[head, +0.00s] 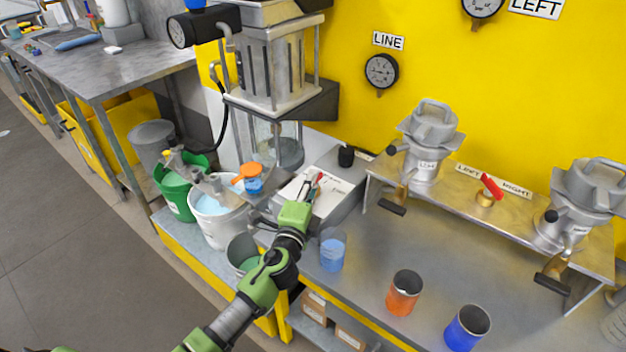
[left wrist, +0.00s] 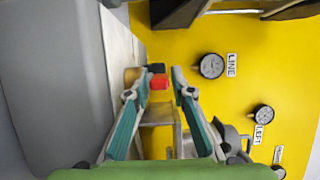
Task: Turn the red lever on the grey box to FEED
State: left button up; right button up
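The grey box (head: 347,192) stands on the bench, with a white printed plate (head: 327,202) on its top. Its small red lever (head: 319,178) shows beside my left gripper (head: 311,184), which reaches over the plate. In the left wrist view the red lever (left wrist: 160,82) lies between the fingertips of my left gripper (left wrist: 157,95), with a brass part (left wrist: 132,77) beside it. The fingers are apart, with a gap visible on the right side. The lettering on the plate is too small to read. My right gripper is out of view.
A black knob (head: 346,156) stands at the back of the box. A blue beaker (head: 333,249), an orange cup (head: 403,293) and a blue cup (head: 467,328) stand on the bench to the right. Another red lever (head: 491,187) is on the metal shelf.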

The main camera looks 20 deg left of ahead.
pick_arm(q)
jog(key=shift+w, duration=0.7)
grip_shut()
